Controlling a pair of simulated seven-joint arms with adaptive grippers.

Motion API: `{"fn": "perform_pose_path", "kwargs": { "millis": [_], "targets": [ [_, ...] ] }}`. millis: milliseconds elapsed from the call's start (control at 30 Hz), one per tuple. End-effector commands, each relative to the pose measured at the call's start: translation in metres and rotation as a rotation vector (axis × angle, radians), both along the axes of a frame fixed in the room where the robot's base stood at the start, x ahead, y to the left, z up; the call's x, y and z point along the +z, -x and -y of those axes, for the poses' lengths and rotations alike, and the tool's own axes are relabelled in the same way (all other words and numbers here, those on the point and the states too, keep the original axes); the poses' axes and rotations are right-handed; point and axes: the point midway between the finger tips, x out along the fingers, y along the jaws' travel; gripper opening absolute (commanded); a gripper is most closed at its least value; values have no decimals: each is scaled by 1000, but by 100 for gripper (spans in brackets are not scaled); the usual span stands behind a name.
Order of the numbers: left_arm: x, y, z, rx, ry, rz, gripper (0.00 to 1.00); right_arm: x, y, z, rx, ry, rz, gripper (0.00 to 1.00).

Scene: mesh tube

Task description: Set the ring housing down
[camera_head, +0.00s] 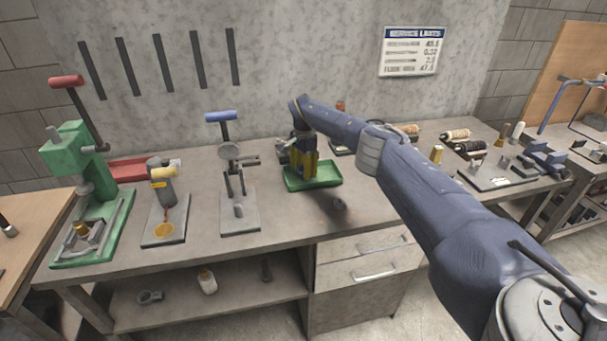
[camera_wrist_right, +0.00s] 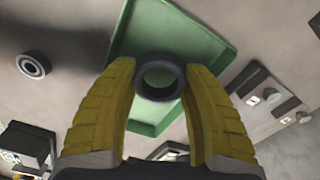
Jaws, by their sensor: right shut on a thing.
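My right gripper (camera_head: 303,172) has yellow fingers and points down over the green tray (camera_head: 329,181) on the workbench. In the right wrist view, the fingers (camera_wrist_right: 160,85) are shut on a dark grey ring, the ring housing (camera_wrist_right: 160,97), gripped from both sides. The green tray (camera_wrist_right: 205,40) shows behind the ring and through its hole. I cannot tell whether the ring touches the tray. In the head view the ring is hidden by the fingers. My left gripper is not in view.
A grey stand with a blue handle (camera_head: 221,117) is left of the tray. A green press (camera_head: 75,150) stands farther left.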

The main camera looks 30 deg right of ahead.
Motion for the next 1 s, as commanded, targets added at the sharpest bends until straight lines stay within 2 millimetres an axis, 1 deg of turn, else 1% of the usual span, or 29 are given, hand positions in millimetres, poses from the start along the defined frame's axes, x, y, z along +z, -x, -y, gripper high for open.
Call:
{"fn": "perform_pose_path", "kwargs": {
  "millis": [33, 133, 533, 567, 600, 633, 900, 1000],
  "targets": [
    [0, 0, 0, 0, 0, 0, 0, -8, 0, -1, 0, -2, -1, 7],
    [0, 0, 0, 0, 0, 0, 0, -16, 0, 0, -1, -2, 0, 7],
    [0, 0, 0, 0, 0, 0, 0, -20, 0, 0, 1, -1, 1, 7],
    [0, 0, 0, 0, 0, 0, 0, -20, 0, 0, 1, -1, 0, 52],
    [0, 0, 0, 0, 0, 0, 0, -20, 0, 0, 1, -1, 0, 57],
    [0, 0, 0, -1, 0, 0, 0, -20, 0, 0, 1, -1, 0, 59],
    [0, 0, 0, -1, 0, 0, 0, -20, 0, 0, 0, -1, 0, 59],
    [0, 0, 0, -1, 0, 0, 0, -15, 0, 0, 0, 0, 1, 59]
  ]
}}
